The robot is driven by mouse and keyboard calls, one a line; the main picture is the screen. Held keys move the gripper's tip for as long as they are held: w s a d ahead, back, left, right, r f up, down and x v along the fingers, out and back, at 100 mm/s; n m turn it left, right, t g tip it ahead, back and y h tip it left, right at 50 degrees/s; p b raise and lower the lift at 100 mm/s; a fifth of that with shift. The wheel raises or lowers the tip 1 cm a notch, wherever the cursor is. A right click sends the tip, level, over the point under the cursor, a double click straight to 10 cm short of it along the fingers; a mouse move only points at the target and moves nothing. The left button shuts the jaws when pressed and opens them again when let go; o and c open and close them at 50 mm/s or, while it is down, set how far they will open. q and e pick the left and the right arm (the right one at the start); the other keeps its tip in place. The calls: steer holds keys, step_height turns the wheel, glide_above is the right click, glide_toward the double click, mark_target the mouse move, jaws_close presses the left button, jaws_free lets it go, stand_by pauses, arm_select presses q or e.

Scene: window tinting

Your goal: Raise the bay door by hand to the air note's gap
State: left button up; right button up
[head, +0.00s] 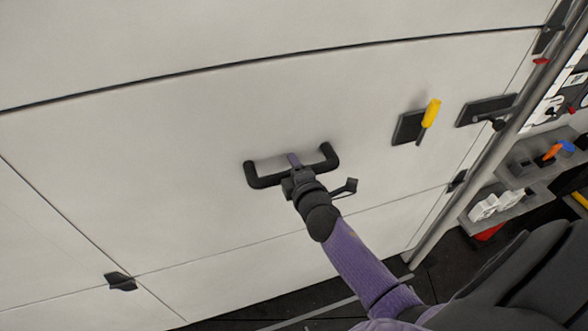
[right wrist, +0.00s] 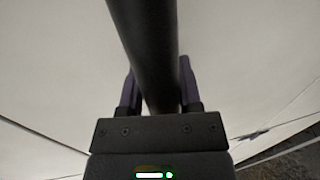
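The bay door (head: 200,110) is a wall of pale panels with dark seams filling most of the head view. Its black U-shaped pull handle (head: 265,181) is on a lower panel. My right gripper (head: 293,163) is at the middle of the handle. In the right wrist view, the black handle bar (right wrist: 146,45) runs between the two purple fingers (right wrist: 160,90), which sit close against its sides, so the gripper looks shut on it. My left gripper is out of view. No readable air note shows.
A yellow-handled latch (head: 431,113) on a dark plate and another dark latch plate (head: 486,110) sit right of the handle. A grey vertical rail (head: 490,150) borders the door. Shelves with tools (head: 535,165) stand beyond it. Dark floor (head: 320,296) shows below.

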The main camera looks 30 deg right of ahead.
steer(key=shift+o, duration=1.1)
steer(key=shift+r, duration=0.25)
steer(key=shift+o, duration=0.9)
steer(key=shift+f, duration=0.2)
steer(key=v, duration=0.9)
steer(key=shift+s, duration=0.4)
